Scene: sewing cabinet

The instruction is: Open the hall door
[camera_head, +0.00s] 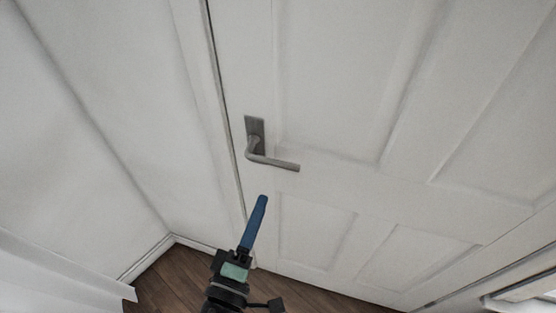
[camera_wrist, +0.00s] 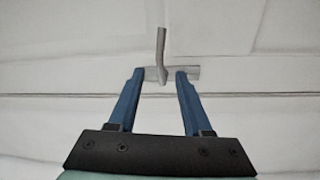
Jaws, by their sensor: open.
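The hall door (camera_head: 345,185) is a white panelled door and looks closed in its frame. Its grey lever handle (camera_head: 272,160) sits on a small plate near the door's left edge, with the lever pointing right. My gripper (camera_head: 262,200), with blue fingers, is below the handle in the head view and apart from it. In the wrist view my gripper (camera_wrist: 160,76) is open, its two fingers spread, and the handle (camera_wrist: 161,50) shows beyond the fingertips. Nothing is between the fingers that I can see as held; the exact gap to the handle is hard to tell.
A white wall (camera_head: 95,120) stands close on the left, meeting the door frame (camera_head: 215,110). Brown wooden floor (camera_head: 170,283) shows below. A white ledge or panel (camera_head: 50,275) is at the lower left. A pale object (camera_head: 525,293) is at the lower right edge.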

